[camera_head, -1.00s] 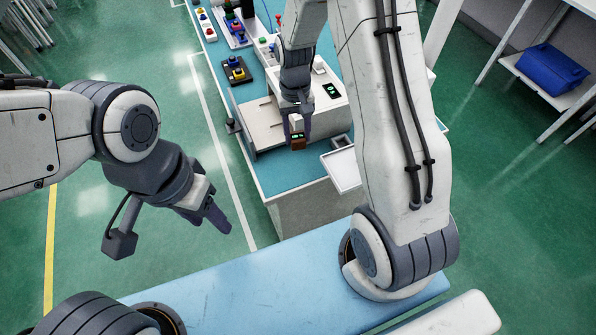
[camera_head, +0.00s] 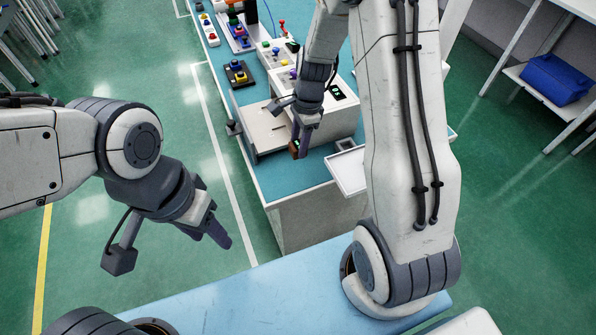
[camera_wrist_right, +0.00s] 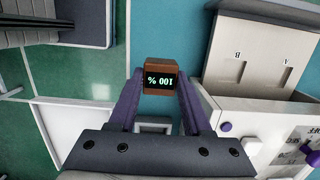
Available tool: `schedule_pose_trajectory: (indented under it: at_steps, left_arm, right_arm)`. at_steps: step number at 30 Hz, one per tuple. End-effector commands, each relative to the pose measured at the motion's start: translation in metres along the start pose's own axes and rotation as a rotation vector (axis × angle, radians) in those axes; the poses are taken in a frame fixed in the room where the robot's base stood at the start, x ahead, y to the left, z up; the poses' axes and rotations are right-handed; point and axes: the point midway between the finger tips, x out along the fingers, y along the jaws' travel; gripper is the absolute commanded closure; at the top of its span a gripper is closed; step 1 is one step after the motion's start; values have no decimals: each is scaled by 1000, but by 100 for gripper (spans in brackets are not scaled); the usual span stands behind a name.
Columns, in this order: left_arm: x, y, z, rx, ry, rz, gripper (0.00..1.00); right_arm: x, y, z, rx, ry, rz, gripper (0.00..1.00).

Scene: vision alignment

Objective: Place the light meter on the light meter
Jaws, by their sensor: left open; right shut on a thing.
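The light meter is a small brown block (camera_wrist_right: 160,84) with a dark display showing green "100 %", upside down in the right wrist view. My right gripper (camera_wrist_right: 161,76) is shut on it, with a purple finger at each side. In the head view the block (camera_head: 294,149) is at the fingertips, partly hidden, near the front of the white machine (camera_head: 335,120). A small square frame (camera_wrist_right: 153,127) lies beyond the fingers in the right wrist view; I cannot tell what it is. My left gripper (camera_head: 222,238) is open and empty, over the floor left of the table.
The machine's sloped panel has slots marked A and B (camera_wrist_right: 262,58). A white tray (camera_head: 347,174) sits at the table's near right. Colored-button boxes (camera_head: 238,73) stand farther back. Blue tabletop (camera_head: 290,185) is clear near the front edge.

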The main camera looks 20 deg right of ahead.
Motion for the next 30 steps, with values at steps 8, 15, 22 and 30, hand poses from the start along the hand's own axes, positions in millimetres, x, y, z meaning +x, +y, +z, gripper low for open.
schedule_pose_trajectory:
  at_steps: [8,15,22,30]
  left_arm:
    - [-1,0,0,0,0,0,50]
    - [1,0,0,0,0,0,50]
    - [1,0,0,0,0,0,50]
    - [4,0,0,0,0,0,50]
  right_arm:
    - [48,1,-7,5,0,4,100]
    - [76,1,-11,3,0,5,100]
    - [89,0,-14,1,1,1,100]
    - [93,1,-14,1,0,2,100]
